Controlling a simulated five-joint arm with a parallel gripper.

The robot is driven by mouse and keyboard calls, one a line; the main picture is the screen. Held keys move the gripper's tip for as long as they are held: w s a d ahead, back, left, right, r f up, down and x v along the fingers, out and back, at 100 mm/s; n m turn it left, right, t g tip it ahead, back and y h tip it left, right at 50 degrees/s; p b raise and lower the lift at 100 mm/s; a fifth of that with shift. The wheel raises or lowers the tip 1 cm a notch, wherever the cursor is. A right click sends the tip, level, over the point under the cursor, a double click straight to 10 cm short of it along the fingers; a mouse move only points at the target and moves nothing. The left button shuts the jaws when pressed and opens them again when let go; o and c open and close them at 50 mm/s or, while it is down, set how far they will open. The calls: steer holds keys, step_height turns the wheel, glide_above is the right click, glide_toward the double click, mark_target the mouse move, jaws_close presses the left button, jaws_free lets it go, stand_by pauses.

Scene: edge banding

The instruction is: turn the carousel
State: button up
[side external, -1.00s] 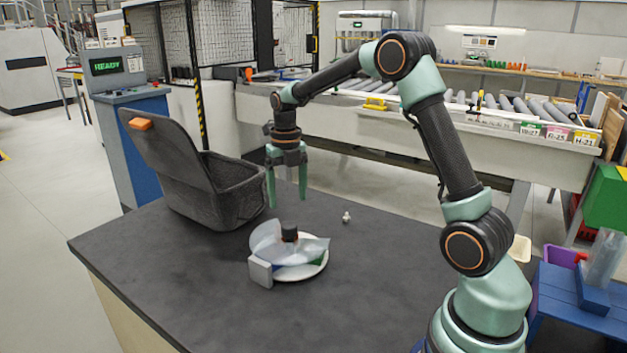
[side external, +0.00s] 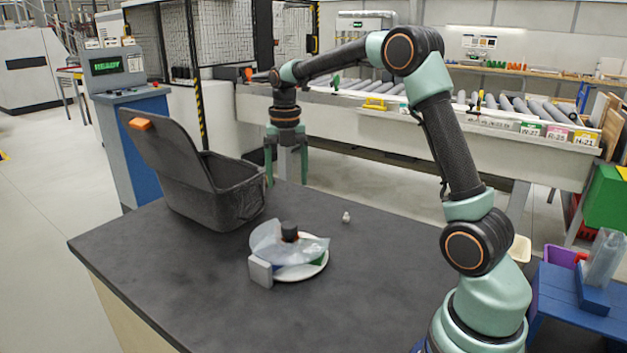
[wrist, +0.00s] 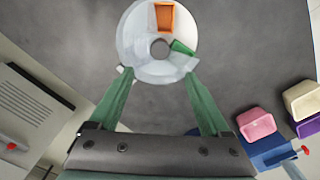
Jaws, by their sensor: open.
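The carousel (side external: 312,268) is a low white round tray on the dark table, with clear, upright panels and a black knob (side external: 289,231) at its middle. A grey block (side external: 260,271) stands at its front left edge. In the wrist view the carousel (wrist: 135,45) shows from above, with an orange piece (wrist: 165,18) and a green piece (wrist: 182,47) in it. My gripper (side external: 287,181) is open and empty, above the table and behind the carousel, clear of it. In the wrist view its fingertips (wrist: 158,72) point toward the carousel's near edge.
A dark grey bin (side external: 215,195) with its lid raised stands left of my gripper. A small white piece (side external: 346,217) lies on the table right of the carousel. The table front (side external: 215,300) is clear. A roller conveyor (side external: 370,125) runs behind the table.

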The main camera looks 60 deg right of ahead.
mark_target(289, 224)
step_height(289, 224, down, 12)
steer(key=m, duration=1.4)
steer(key=shift+f, duration=0.1)
steer(key=shift+c, duration=0.3)
jaws_close()
